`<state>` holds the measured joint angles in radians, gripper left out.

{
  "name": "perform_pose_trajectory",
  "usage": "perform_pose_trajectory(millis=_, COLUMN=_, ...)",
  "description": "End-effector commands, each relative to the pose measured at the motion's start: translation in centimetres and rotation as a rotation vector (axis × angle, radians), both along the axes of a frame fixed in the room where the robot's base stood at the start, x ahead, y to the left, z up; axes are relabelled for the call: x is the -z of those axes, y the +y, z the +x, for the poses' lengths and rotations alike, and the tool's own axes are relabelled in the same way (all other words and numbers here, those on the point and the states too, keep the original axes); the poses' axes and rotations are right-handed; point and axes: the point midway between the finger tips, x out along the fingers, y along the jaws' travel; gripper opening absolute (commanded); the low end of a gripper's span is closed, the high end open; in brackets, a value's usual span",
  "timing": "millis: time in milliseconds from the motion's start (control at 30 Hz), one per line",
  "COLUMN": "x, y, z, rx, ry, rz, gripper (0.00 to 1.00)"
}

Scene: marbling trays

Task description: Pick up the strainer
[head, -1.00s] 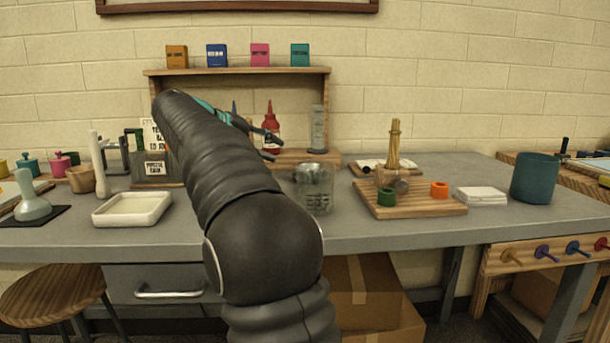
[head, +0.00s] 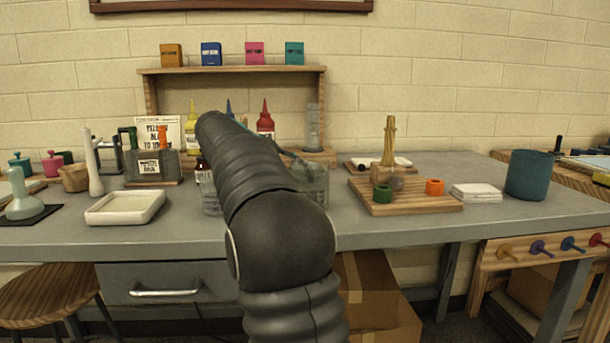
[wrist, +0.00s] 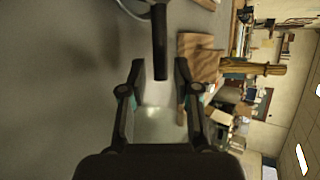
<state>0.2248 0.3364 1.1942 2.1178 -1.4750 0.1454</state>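In the wrist view, a dark straight handle (wrist: 160,42) with a thin metal hoop (wrist: 133,7) at the top edge looks like the strainer; most of its head is cut off by the frame. My gripper (wrist: 160,72) is open, its two fingertips on either side of the handle's near end. I cannot tell whether they touch it. A pale, translucent patch shows between the fingers. In the head view my arm hides most of the gripper, and I cannot make out the strainer there.
Beside my arm stands a clear glass jar (head: 315,184). A white tray (head: 126,221) is at left. A slatted wooden board (head: 418,204) with green and orange rings, white sheets (head: 477,193) and a teal pot (head: 528,175) are at right. Bottles stand on the shelf (head: 232,71) unit behind.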

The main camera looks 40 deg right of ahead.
Motion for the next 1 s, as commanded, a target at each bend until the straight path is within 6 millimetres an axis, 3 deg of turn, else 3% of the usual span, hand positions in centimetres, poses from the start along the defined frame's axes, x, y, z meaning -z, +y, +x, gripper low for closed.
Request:
perform_pose_trajectory(millis=200, x=1.6, y=-2.6, z=-0.3, rx=0.002, ry=0.001, rz=0.001, gripper=0.31)
perform_pose_trajectory(millis=533, x=1.9, y=-3.1, z=-0.3, rx=-0.001, ry=0.0, rz=0.0, gripper=0.31)
perform_pose_trajectory(millis=667, x=1.9, y=-3.1, z=-0.3, rx=0.0, ry=0.0, rz=0.0, gripper=0.01)
perform_pose_trajectory(millis=1000, x=1.8, y=-3.1, z=-0.3, rx=-0.001, ry=0.0, rz=0.0, gripper=0.0)
